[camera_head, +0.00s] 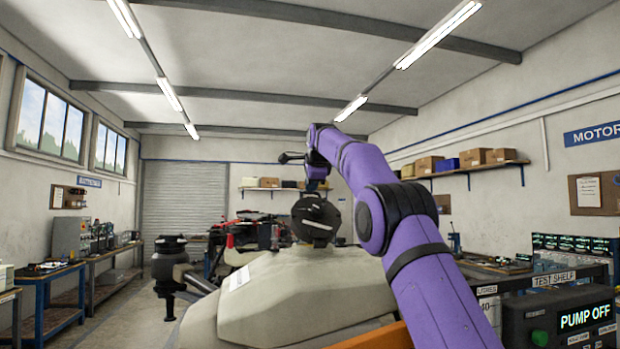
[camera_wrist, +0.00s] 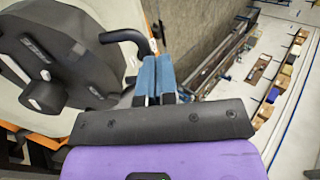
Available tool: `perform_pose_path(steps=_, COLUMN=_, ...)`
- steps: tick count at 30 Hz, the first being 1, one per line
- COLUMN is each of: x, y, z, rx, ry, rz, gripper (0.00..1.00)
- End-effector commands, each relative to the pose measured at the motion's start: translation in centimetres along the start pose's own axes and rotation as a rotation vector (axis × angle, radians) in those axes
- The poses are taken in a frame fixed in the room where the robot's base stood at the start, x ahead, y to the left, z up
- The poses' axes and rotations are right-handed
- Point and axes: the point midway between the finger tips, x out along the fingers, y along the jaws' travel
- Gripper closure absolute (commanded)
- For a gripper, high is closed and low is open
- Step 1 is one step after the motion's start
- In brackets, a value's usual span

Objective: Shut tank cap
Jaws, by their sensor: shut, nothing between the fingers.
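The black round tank cap (camera_head: 316,219) stands raised and tilted on top of the pale beige tank (camera_head: 300,290), so it looks open. In the wrist view the cap (camera_wrist: 62,62) fills the left side, with a knob on its face and a black handle-like bar at its right edge. My gripper (camera_wrist: 157,78) is shut and empty, its blue fingertips beside that bar; I cannot tell whether they touch. In the head view my purple arm reaches over the tank, and the gripper is close above the cap, its fingers hard to make out. The tank's opening is hidden.
A black drone motor pod (camera_head: 170,262) stands left of the tank. A pump box reading PUMP OFF (camera_head: 560,318) is at the front right. Workbenches (camera_head: 85,285) line the left wall, and shelves with boxes (camera_head: 465,168) hang on the right. The floor on the left has free room.

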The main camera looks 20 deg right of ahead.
Motion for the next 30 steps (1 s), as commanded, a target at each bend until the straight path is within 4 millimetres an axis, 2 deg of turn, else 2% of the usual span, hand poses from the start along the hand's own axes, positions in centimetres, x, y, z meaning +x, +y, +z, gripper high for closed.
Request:
perform_pose_path(steps=1, x=1.3, y=-0.2, z=0.0, rx=0.000, ry=0.001, rz=0.001, gripper=1.00)
perform_pose_path(steps=6, x=4.7, y=-0.4, z=0.0, rx=0.000, ry=0.000, rz=0.002, gripper=1.00)
perform_pose_path(steps=15, x=9.9, y=0.3, z=0.0, rx=0.001, ry=0.001, rz=0.002, gripper=1.00)
perform_pose_path(steps=30, x=12.8, y=1.8, z=0.1, rx=0.001, ry=0.001, rz=0.022, gripper=1.00)
